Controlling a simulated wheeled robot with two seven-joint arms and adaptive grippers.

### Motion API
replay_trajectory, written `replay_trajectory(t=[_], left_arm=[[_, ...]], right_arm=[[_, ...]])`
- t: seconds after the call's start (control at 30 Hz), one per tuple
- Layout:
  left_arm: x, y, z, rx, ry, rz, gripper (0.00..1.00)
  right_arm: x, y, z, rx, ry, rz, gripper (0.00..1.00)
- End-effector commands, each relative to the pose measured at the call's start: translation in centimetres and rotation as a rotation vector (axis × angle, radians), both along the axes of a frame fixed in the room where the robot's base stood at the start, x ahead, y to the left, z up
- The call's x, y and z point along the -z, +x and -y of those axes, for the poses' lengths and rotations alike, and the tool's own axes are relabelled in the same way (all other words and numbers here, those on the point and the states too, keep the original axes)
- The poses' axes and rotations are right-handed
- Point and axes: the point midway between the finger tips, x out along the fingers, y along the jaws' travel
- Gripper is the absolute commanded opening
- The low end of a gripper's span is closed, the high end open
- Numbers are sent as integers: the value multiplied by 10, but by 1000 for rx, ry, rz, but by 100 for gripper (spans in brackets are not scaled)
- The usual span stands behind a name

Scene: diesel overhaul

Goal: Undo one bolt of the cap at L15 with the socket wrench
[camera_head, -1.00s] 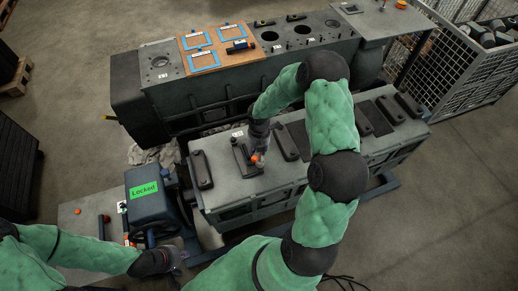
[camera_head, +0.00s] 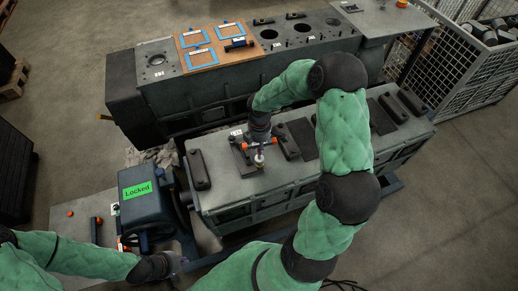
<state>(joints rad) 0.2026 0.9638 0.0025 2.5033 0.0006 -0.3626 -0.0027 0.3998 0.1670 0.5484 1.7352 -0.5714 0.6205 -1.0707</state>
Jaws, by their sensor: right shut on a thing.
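The socket wrench (camera_head: 260,159) stands over the engine block (camera_head: 226,190), with an orange crossbar on top and a pale shaft below. My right gripper (camera_head: 262,143) is shut on the socket wrench, above a dark cap (camera_head: 240,157) near a small white label whose text is too small to read. The gripper and wrench partly hide this cap, and I cannot tell whether the socket sits on a bolt. My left gripper (camera_head: 178,263) is low at the left, beside the handwheel of the blue unit with a green "Locked" sign (camera_head: 138,190). Its fingers are too small to read.
Other dark caps lie in a row along the block, such as one at the left (camera_head: 198,170). A second block behind carries a wooden board (camera_head: 211,62) with blue frames. A wire-mesh crate (camera_head: 462,65) stands at the back right. Floor at the right is clear.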

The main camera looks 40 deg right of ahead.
Motion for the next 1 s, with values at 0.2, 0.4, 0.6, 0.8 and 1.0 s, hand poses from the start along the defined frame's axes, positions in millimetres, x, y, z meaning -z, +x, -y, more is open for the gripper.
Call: replay_trajectory(t=[0.2, 0.4, 0.6, 0.8, 1.0], left_arm=[[23, 0, 0, 0, 0, 0, 0], [40, 0, 0, 0, 0, 0, 0], [55, 0, 0, 0, 0, 0, 0], [70, 0, 0, 0, 0, 0, 0], [83, 0, 0, 0, 0, 0, 0]], right_arm=[[3, 0, 1, 276, 2, 4, 0], [3, -1, 2, 527, 5, 4, 0], [2, -2, 2, 772, 6, 5, 0], [2, -2, 3, 1018, 9, 6, 0], [2, -3, 4, 1260, 12, 6, 0]])
